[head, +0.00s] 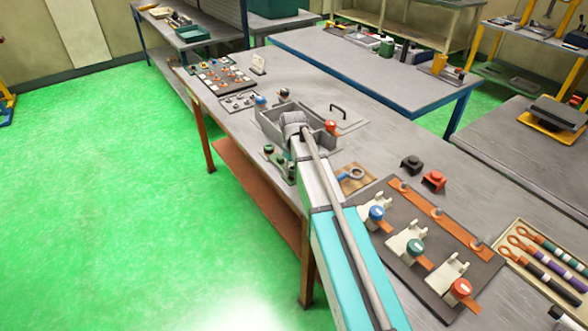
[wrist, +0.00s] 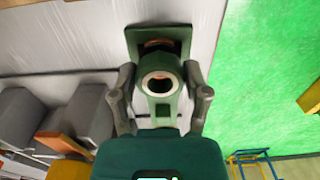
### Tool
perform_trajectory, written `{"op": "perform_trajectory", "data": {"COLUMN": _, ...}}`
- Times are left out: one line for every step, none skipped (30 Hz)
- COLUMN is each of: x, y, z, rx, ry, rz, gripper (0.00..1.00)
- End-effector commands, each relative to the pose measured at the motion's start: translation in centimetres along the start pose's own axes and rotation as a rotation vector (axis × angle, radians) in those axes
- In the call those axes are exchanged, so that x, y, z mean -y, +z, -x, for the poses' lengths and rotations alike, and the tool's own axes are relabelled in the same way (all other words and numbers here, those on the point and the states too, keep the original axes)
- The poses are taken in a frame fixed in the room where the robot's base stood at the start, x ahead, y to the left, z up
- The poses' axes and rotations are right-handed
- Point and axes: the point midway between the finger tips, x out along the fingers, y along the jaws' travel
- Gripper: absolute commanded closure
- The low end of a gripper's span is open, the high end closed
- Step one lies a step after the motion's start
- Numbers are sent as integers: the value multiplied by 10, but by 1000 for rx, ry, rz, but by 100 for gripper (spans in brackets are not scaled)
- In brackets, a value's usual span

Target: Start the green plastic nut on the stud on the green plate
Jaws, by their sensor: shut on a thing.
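In the wrist view, my gripper (wrist: 160,98) is shut on the green plastic nut (wrist: 160,66), with one finger on each side. The nut's open ring faces the camera. The green plate (wrist: 184,42) lies just beyond the nut, its far part showing as a dark green square. The nut hides the stud, so I cannot tell whether they touch or line up. In the head view, the green plate (head: 283,166) is at the table's left edge, partly behind my arm. The fingers and nut are not clear there.
A grey tray (head: 268,124) stands close behind my arm. A red knob (head: 331,126) and a blue knob (head: 260,100) are near it. A dark board (head: 440,250) with clamps and coloured knobs lies to the right. The green floor is open on the left.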

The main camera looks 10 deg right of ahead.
Motion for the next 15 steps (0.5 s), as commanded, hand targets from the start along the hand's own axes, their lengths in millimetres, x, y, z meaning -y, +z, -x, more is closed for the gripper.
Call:
{"op": "perform_trajectory", "data": {"x": 0, "y": 0, "z": 0, "rx": 0, "ry": 0, "rz": 0, "gripper": 78}}
{"op": "perform_trajectory", "data": {"x": 0, "y": 0, "z": 0, "rx": 0, "ry": 0, "rz": 0, "gripper": 78}}
{"op": "perform_trajectory", "data": {"x": 0, "y": 0, "z": 0, "rx": 0, "ry": 0, "rz": 0, "gripper": 78}}
{"op": "perform_trajectory", "data": {"x": 0, "y": 0, "z": 0, "rx": 0, "ry": 0, "rz": 0, "gripper": 78}}
{"op": "perform_trajectory", "data": {"x": 0, "y": 0, "z": 0, "rx": 0, "ry": 0, "rz": 0, "gripper": 78}}
{"op": "perform_trajectory", "data": {"x": 0, "y": 0, "z": 0, "rx": 0, "ry": 0, "rz": 0, "gripper": 78}}
{"op": "perform_trajectory", "data": {"x": 0, "y": 0, "z": 0, "rx": 0, "ry": 0, "rz": 0, "gripper": 78}}
{"op": "perform_trajectory", "data": {"x": 0, "y": 0, "z": 0, "rx": 0, "ry": 0, "rz": 0, "gripper": 78}}
{"op": "perform_trajectory", "data": {"x": 0, "y": 0, "z": -1, "rx": 0, "ry": 0, "rz": 0, "gripper": 78}}
{"op": "perform_trajectory", "data": {"x": 0, "y": 0, "z": -1, "rx": 0, "ry": 0, "rz": 0, "gripper": 78}}
{"op": "perform_trajectory", "data": {"x": 0, "y": 0, "z": -2, "rx": 0, "ry": 0, "rz": 0, "gripper": 78}}
{"op": "perform_trajectory", "data": {"x": 0, "y": 0, "z": -2, "rx": 0, "ry": 0, "rz": 0, "gripper": 78}}
{"op": "perform_trajectory", "data": {"x": 0, "y": 0, "z": -3, "rx": 0, "ry": 0, "rz": 0, "gripper": 78}}
{"op": "perform_trajectory", "data": {"x": 0, "y": 0, "z": -4, "rx": 0, "ry": 0, "rz": 0, "gripper": 78}}
{"op": "perform_trajectory", "data": {"x": 0, "y": 0, "z": -4, "rx": 0, "ry": 0, "rz": 0, "gripper": 78}}
